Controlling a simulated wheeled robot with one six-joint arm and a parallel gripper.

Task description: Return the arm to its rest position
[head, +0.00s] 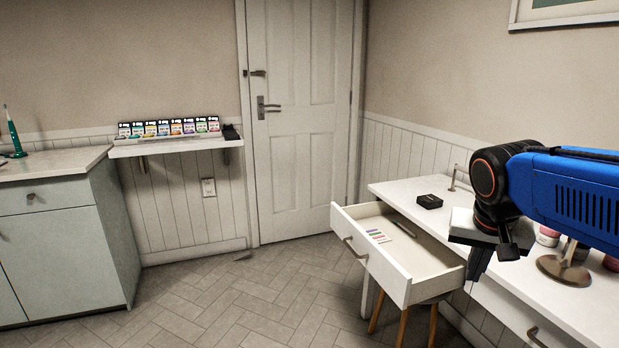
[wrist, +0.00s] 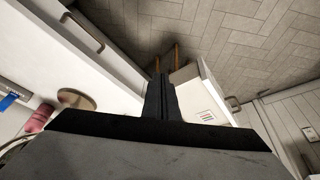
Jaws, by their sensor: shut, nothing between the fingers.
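My gripper (head: 481,262) hangs from the blue and black arm at the right of the head view, pointing down above the white dressing table (head: 428,186). In the wrist view the dark fingers of my gripper (wrist: 160,80) lie side by side, shut, with nothing between them. The open drawer (head: 405,275) is just left of the gripper in the head view; it also shows in the wrist view (wrist: 212,78), right beside the fingers. Part of the tabletop is hidden behind my arm.
A small black box (head: 429,201) sits on the table. A card with coloured stripes (head: 378,236) lies in the drawer. A round-based stand (head: 563,270) and pink jars stand at the right. A shelf (head: 170,148) holds several small boxes.

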